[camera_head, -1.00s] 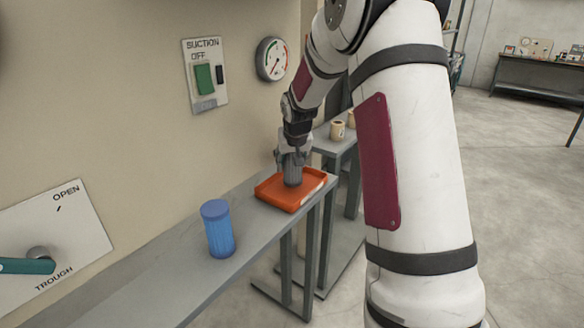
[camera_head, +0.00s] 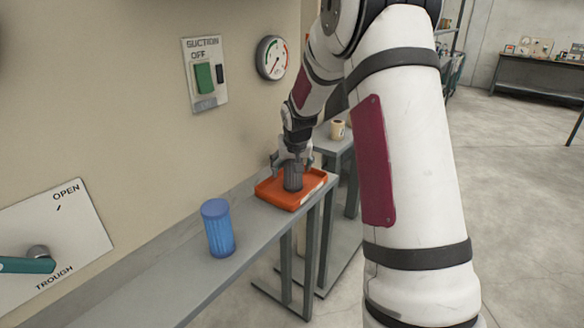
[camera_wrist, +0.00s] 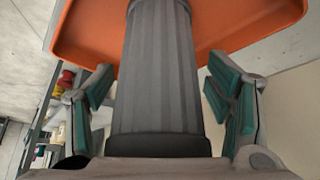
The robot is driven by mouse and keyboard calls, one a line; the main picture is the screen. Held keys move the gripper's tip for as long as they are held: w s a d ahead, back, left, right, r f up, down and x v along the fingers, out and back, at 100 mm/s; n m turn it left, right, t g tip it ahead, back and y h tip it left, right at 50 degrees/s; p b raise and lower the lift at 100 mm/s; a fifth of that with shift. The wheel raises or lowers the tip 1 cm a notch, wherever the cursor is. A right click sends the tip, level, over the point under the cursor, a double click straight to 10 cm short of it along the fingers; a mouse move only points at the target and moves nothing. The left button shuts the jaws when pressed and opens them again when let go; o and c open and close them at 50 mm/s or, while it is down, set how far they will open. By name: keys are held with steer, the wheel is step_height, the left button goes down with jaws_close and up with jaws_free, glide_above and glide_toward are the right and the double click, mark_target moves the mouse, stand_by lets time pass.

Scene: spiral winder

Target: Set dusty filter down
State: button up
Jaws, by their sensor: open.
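The dusty filter (camera_head: 293,179) is a grey ribbed cylinder standing upright in the orange tray (camera_head: 268,192) on the grey shelf. In the wrist view the filter (camera_wrist: 160,75) fills the middle, with the tray (camera_wrist: 85,35) behind it. My gripper (camera_head: 292,165) is open around the filter's upper part. In the wrist view its teal finger pads (camera_wrist: 160,105) stand to either side of the filter, with gaps between pads and filter. The filter's base is partly hidden by the tray's rim in the head view.
A blue ribbed cylinder (camera_head: 218,229) stands on the shelf (camera_head: 165,285) left of the tray. A beige mug (camera_head: 337,130) stands on a farther table. A suction switch panel (camera_head: 205,75), a gauge (camera_head: 272,57) and a trough lever panel (camera_head: 45,240) are on the wall.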

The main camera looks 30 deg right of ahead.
steer(key=s+a+r+n, duration=0.1)
steer(key=s+a+r, duration=0.4)
steer(key=s+r, duration=0.15)
steer(key=s+a+r, duration=0.5)
steer(key=r, duration=0.3)
steer(key=s+a+n+y, duration=0.1)
steer(key=s+a+n, duration=0.1)
steer(key=s+a, duration=0.5)
steer(key=s+a+n+g+y, duration=0.1)
steer(key=s+a, duration=0.6)
steer(key=s, duration=1.3)
steer(key=shift+s+a+n+g+y, duration=0.2)
steer(key=shift+s+n+g+y, duration=0.1)
steer(key=shift+n, duration=0.3)
steer(key=shift+p, duration=0.3)
